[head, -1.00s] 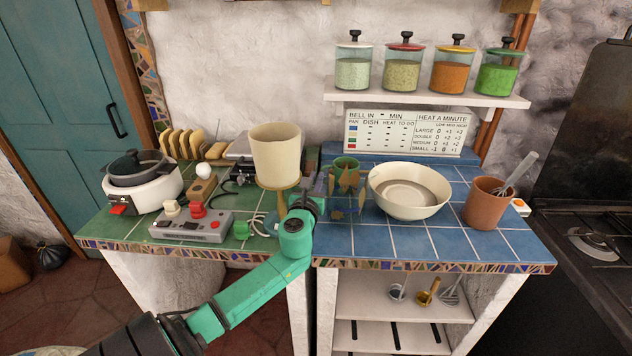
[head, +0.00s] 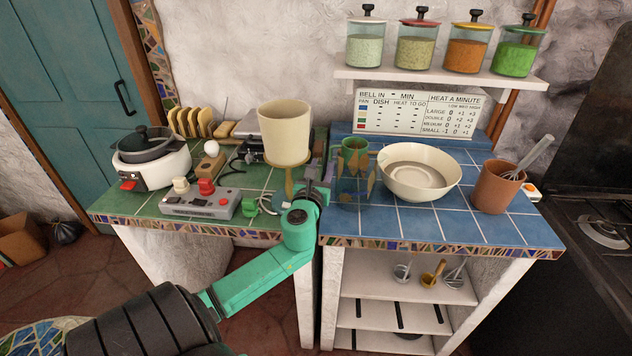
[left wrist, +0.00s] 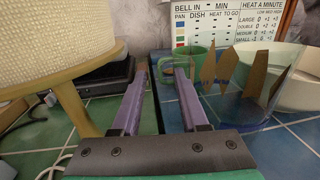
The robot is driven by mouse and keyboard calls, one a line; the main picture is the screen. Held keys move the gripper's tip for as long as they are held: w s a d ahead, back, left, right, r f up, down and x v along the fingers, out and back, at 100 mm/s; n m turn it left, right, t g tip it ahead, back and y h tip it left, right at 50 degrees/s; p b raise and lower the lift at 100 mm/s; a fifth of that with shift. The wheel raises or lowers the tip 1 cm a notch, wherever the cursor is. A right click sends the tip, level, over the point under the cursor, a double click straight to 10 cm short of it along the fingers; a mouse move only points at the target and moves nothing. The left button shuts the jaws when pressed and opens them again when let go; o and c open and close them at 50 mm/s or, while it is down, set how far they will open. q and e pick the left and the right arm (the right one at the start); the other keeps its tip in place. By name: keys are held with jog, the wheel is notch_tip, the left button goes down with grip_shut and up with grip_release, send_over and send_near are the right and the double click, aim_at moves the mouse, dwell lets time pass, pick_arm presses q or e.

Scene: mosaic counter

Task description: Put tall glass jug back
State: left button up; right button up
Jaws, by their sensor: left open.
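The tall glass jug (head: 355,190) is clear bluish glass with brown-gold patches. It stands upright on the blue tiles near the seam between the two counters, left of the cream bowl. My left gripper (head: 318,178) is just left of it, at about its height, above the seam. In the left wrist view the two purple fingers (left wrist: 160,75) are spread with nothing between them. There the jug (left wrist: 248,88) is to the right of the fingers, apart from them as far as I can tell. My right gripper is not in view.
A cream lampshade-like vessel on a wooden stand (head: 285,135) is close left of my gripper. A green mug (head: 354,150) stands behind the jug. The cream bowl (head: 420,172) and a brown utensil pot (head: 495,188) are to the right. The front blue tiles are clear.

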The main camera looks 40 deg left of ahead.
pick_arm(q)
jog(key=v, duration=0.9)
jog(key=shift+b, duration=0.45)
jog(key=shift+a, duration=0.1)
